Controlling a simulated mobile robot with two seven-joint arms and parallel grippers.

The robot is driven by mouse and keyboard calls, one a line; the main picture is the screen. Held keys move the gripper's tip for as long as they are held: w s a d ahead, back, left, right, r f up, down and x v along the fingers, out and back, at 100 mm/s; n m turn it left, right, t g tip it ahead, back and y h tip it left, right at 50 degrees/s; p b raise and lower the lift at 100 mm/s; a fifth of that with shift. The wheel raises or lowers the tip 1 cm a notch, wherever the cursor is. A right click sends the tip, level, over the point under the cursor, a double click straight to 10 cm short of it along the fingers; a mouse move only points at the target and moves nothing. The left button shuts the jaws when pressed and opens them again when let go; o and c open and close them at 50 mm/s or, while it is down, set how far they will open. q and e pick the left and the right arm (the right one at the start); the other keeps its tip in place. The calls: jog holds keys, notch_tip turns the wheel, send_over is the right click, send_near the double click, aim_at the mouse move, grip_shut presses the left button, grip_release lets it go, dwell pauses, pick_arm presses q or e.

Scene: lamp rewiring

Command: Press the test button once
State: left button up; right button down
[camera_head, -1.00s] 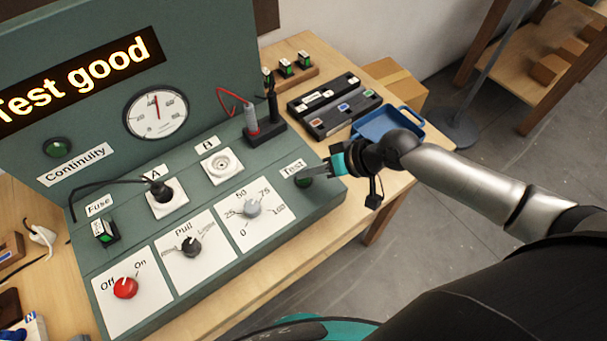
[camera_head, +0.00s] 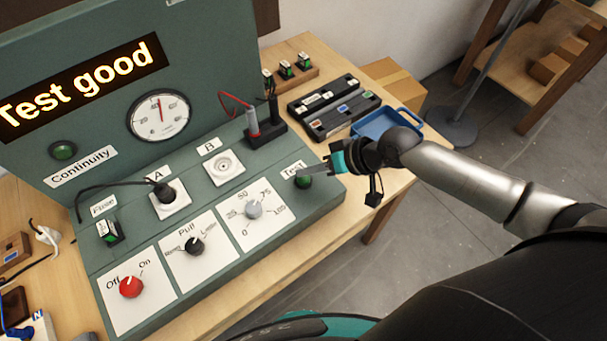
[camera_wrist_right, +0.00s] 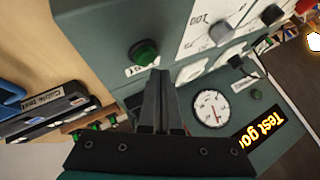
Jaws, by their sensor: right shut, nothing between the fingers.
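The test button (camera_head: 304,182) is a dark green round cap at the right end of the sloped green panel, beside the "Test" label. It also shows in the right wrist view (camera_wrist_right: 145,53), just beyond the fingertips. My right gripper (camera_head: 312,171) is shut and empty, its tips very close to the button's upper edge. In the right wrist view the closed fingers (camera_wrist_right: 158,78) point toward the button, and a contact cannot be made out. The lit display (camera_head: 85,85) reads "Test good". My left gripper is not in view.
The panel carries a red switch (camera_head: 131,287), a black knob (camera_head: 195,245), a grey knob (camera_head: 254,209) and a dial gauge (camera_head: 159,116). Sockets and upright probes (camera_head: 251,122) stand behind. A blue tray (camera_head: 385,124) and a black case lie to the right.

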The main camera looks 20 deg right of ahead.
aim_at(308, 181)
jog(key=shift+r+p, duration=2.55)
jog(key=shift+r, duration=0.05)
jog(key=shift+a+f, duration=0.1)
